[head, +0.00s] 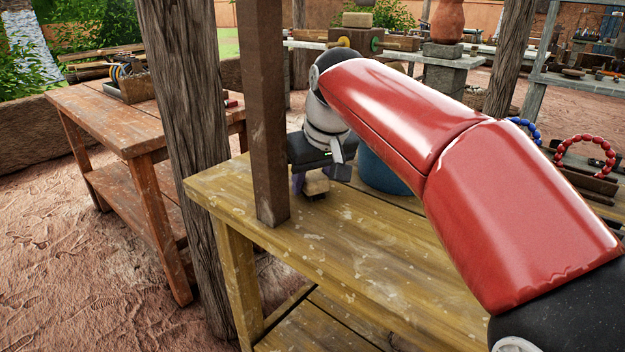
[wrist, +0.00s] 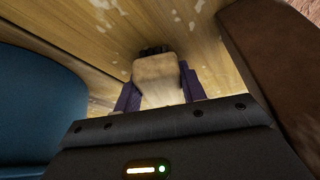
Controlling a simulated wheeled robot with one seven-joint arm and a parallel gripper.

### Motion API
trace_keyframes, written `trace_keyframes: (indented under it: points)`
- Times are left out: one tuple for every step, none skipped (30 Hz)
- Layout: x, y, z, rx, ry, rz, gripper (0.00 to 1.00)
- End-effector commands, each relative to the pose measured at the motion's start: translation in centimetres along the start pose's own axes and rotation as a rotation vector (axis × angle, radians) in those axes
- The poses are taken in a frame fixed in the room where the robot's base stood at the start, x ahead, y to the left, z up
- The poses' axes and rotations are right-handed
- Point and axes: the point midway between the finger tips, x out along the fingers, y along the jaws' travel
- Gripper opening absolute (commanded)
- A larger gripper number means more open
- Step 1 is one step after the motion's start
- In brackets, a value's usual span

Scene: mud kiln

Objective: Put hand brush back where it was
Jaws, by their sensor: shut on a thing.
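My gripper (head: 316,186) is low over the yellow wooden table (head: 360,245), between the brown post and the blue round container. It is shut on the hand brush (wrist: 157,72), a small block with a light wooden body and dark bristles. In the wrist view the two purple fingers (wrist: 158,95) stand on either side of the block, with the dark bristles beyond it. In the head view the brush (head: 317,183) shows just under the gripper, close to the tabletop. I cannot tell whether the bristles touch the table.
The brown post (head: 264,110) stands on the table to the left of my gripper. The blue container (head: 385,172) is close on the right, partly behind my red arm. The front of the tabletop is clear. Another wooden table (head: 130,115) stands at the left beyond a rough trunk (head: 185,130).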

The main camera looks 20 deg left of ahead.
Motion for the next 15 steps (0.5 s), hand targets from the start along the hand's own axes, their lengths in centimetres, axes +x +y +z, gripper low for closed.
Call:
trace_keyframes:
  points:
    - [0.03,-0.01,0.03,0.0,0.002,0.0,0.19]
    - [0.01,0.0,0.02,0.0,0.002,0.0,0.19]
    - [-0.02,0.0,0.0,0.0,0.002,0.0,0.19]
    - [-0.03,0.0,0.0,0.0,0.002,0.0,0.19]
    - [-0.03,0.0,0.0,0.0,0.002,0.0,0.19]
    - [-0.03,0.0,0.01,0.0,0.002,0.0,0.19]
    - [-0.02,0.0,0.02,0.0,0.002,0.0,0.19]
    - [0.03,0.0,0.04,0.0,0.002,0.0,0.19]
    - [0.16,0.0,0.1,0.0,0.001,0.0,0.19]
    - [0.26,0.0,0.14,0.0,0.001,0.0,0.19]
    - [0.17,0.0,0.1,0.0,0.001,0.0,0.44]
    - [0.15,-0.01,0.1,0.0,0.001,0.0,0.5]
    - [0.15,-0.01,0.1,0.0,0.001,0.0,0.54]
    - [0.15,-0.01,0.1,0.0,0.001,0.0,0.57]
    - [0.14,0.0,0.1,0.0,0.001,0.0,0.62]
